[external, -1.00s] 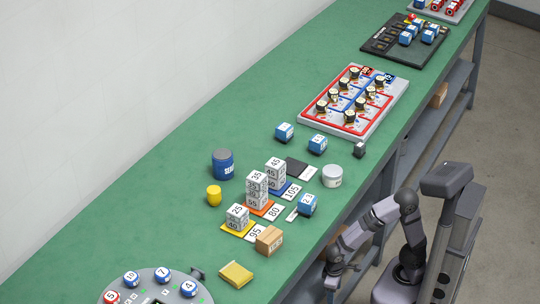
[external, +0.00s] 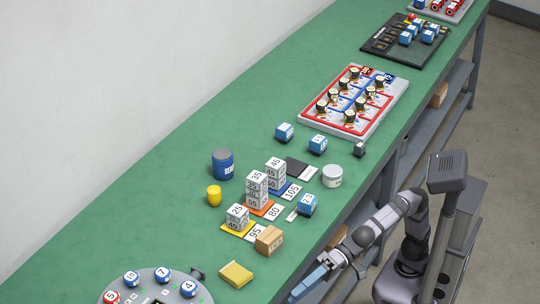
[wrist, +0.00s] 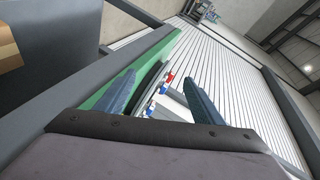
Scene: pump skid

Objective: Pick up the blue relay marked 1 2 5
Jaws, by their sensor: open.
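Several blue relays stand on the green bench in the external view. One (external: 307,205) is near the front edge beside the white number cards; its marking is too small to read surely. Two more, a left one (external: 284,132) and a right one (external: 318,144), stand farther back, their numbers also unclear. I cannot tell which one is marked 1 2 5. My gripper (external: 303,290) is low at the bench's front edge, well apart from all of them. In the wrist view my gripper (wrist: 158,82) has its fingers spread with nothing between them, and no blue relay is clearly visible there.
Stacked white number blocks (external: 257,187), a cardboard box (external: 269,239), a white jar (external: 332,176) and a small dark cube (external: 359,149) surround the near relay. A yellow pad (external: 236,273) lies near the front edge.

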